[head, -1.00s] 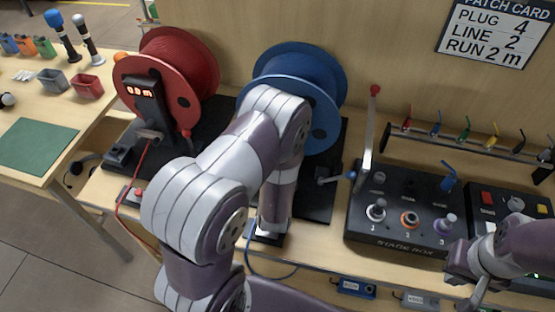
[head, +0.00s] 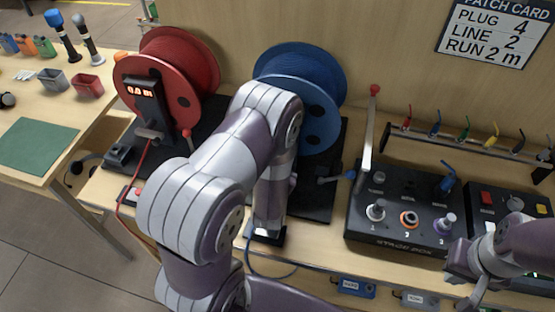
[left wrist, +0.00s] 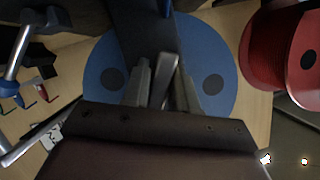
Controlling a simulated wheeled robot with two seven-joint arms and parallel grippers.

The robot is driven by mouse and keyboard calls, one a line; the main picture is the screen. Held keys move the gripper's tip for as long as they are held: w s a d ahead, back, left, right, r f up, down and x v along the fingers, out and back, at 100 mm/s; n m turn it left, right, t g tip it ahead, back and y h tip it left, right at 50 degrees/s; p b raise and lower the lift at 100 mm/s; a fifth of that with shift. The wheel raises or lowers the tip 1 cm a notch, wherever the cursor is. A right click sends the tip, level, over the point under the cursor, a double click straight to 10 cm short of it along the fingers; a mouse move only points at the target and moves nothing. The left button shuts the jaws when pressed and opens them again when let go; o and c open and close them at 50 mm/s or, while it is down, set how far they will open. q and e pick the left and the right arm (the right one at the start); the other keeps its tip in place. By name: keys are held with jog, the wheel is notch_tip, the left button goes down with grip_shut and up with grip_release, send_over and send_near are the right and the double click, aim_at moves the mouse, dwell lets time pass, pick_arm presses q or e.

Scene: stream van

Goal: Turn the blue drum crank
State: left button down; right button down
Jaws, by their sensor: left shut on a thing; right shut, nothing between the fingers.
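The blue drum (head: 300,70) stands behind my left arm, which covers part of its face. A separate lever with a blue knob (head: 351,174) stands clear at the drum's right. My right gripper (head: 464,276) is shut and empty near the stage box's front right corner.
The red drum (head: 180,75), its counter post (head: 145,105) lit, stands left of the blue one. The stage box (head: 400,228) and a tall red-topped lever (head: 368,135) are on the right. A blue cable (head: 262,274) hangs at the bench front.

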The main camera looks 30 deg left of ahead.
pick_arm(q)
jog(key=shift+f+n+h, duration=0.1)
jog(key=shift+n+h, duration=1.1)
jog(key=shift+n, duration=0.4)
dwell(2.2)
jog(key=shift+n+t+h+b, duration=0.55)
jog(key=shift+n+h, duration=0.45)
jog(key=shift+n, duration=0.6)
dwell(2.6)
